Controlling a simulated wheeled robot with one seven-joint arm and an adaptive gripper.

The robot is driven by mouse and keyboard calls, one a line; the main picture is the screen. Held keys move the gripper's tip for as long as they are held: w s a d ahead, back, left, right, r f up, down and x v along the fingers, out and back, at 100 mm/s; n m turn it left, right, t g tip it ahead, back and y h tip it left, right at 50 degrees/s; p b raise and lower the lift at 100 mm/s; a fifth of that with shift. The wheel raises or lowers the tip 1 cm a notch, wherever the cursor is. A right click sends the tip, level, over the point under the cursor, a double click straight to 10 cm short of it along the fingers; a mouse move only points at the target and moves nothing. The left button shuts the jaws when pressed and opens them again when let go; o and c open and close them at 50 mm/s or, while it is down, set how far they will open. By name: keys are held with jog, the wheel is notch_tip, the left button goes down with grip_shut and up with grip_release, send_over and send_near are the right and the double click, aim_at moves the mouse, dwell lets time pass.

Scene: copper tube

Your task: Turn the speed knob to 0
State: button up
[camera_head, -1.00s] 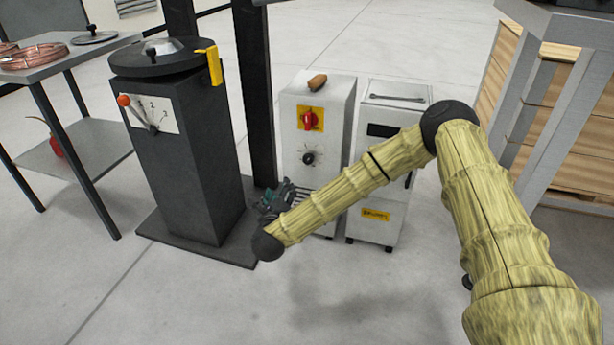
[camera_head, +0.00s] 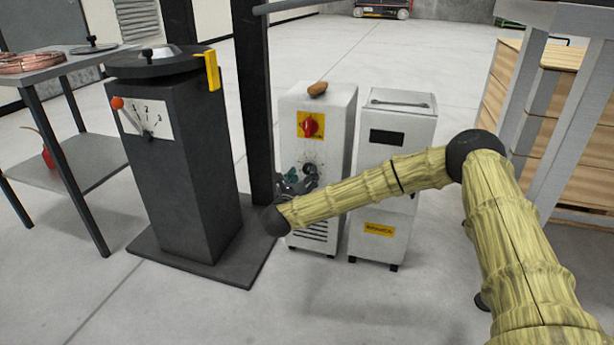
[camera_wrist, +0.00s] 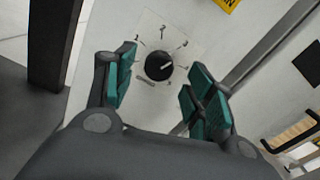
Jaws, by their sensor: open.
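The black round speed knob (camera_wrist: 159,66) sits on a white dial plate with numbers around it, in the wrist view. Its pale pointer mark faces the upper right in that view. My gripper (camera_wrist: 165,88) is open, with green finger pads on either side of the knob in the picture; contact is not visible. A red switch (camera_head: 311,125) on a yellow plate is above the dial.
A dark pedestal (camera_head: 165,160) with a numbered lever scale stands left. A dark post (camera_head: 255,100) rises close by my gripper. A second white cabinet (camera_head: 402,125) stands to the right. A brown-handled object (camera_head: 318,88) lies on the first cabinet.

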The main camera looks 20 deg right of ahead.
aim_at(307, 170)
jog(key=shift+b+x, duration=0.65)
jog(key=shift+x, duration=1.35)
jog(key=c, duration=1)
